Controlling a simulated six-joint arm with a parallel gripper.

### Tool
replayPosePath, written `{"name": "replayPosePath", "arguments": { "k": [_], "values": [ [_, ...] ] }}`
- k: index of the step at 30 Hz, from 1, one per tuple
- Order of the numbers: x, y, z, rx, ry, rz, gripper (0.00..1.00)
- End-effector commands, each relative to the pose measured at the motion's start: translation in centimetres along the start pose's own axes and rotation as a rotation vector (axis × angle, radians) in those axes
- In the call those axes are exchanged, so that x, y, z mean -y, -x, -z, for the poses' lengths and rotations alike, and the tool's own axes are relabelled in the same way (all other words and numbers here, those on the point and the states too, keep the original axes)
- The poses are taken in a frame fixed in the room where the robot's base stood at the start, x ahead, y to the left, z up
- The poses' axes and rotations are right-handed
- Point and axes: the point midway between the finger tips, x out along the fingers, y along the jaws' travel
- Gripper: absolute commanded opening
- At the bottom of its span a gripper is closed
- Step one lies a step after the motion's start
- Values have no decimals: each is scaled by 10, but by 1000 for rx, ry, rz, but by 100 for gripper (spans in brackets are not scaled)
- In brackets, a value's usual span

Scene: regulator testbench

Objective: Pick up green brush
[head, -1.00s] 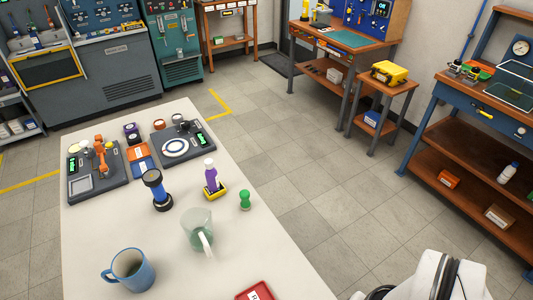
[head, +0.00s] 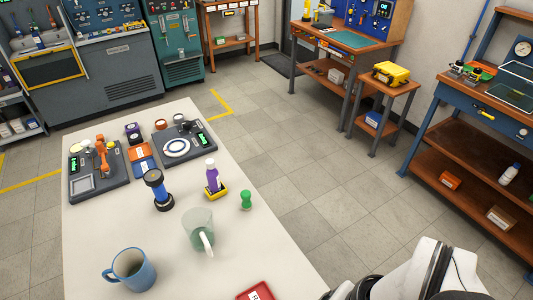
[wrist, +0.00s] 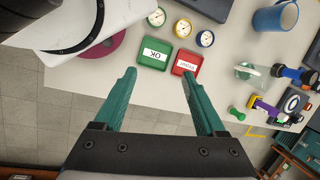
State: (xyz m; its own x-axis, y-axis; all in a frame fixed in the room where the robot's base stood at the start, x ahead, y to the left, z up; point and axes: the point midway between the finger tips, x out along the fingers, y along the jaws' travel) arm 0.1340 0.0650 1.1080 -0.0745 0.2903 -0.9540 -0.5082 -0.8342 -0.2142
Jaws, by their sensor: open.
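A small green object (head: 246,200) with a rounded top stands upright on the white table, right of a purple-and-white bottle in a yellow holder (head: 215,192). It is the likely green brush, but I cannot make out bristles. It also shows in the wrist view (wrist: 236,113), to the right of my gripper. My gripper (wrist: 158,72) has two teal fingers, spread wide with nothing between them. It is apart from the green object, and its tips point toward a green OK tray (wrist: 154,54) and a red tray (wrist: 186,62). The head view does not show my fingers.
A clear mug (head: 198,232) stands close in front of the green object, and a blue mug (head: 131,270) is nearer the front. Several gauges (wrist: 182,28) lie beyond the trays.

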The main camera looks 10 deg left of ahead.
Motion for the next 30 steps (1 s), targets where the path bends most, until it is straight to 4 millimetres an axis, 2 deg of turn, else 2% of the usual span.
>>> {"name": "replayPosePath", "arguments": {
  "k": [2, 3, 5, 6, 8, 9, 12, 15, 17, 19, 27, 30],
  "values": [
    [49, -13, -11, 202, -107, 147, 73],
    [85, -18, -13, 322, -202, 256, 73],
    [139, -23, -1, 479, -386, 428, 73],
    [170, -28, 17, 555, -524, 534, 73],
    [205, -42, 55, 622, -741, 674, 73],
    [218, -55, 84, 639, -884, 751, 73],
    [226, -93, 146, 614, -1179, 884, 73],
    [218, -120, 183, 561, -1356, 950, 73],
    [215, -129, 194, 540, -1404, 968, 73],
    [222, -138, 200, 532, -1423, 976, 73],
    [282, -176, 217, 533, -1420, 978, 73],
    [294, -184, 221, 533, -1421, 978, 73]
  ]
}}
